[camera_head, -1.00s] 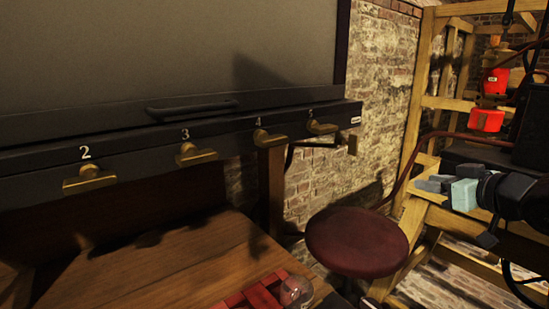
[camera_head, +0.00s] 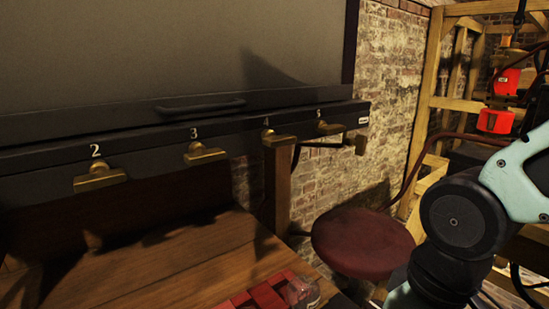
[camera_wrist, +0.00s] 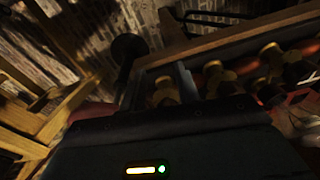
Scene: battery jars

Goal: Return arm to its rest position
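My arm (camera_head: 465,215), dark with pale teal parts, is folded at the right of the head view, in front of the wooden frame. My gripper does not show in the head view. In the wrist view a dark housing (camera_wrist: 165,145) with a small light bar and a green light fills the bottom; I take it as part of my gripper. A narrow grey-blue piece (camera_wrist: 186,82) stands above it, perhaps a finger. Whether the gripper is open or shut, or holds anything, cannot be told.
A dark cabinet ledge (camera_head: 150,150) with numbered brass handles spans the left. Below are a wooden tabletop (camera_head: 150,270), a red rack (camera_head: 265,297) and a clear glass jar (camera_head: 302,292). A round red stool (camera_head: 362,243) stands near my arm. A wooden frame (camera_head: 430,110) is behind.

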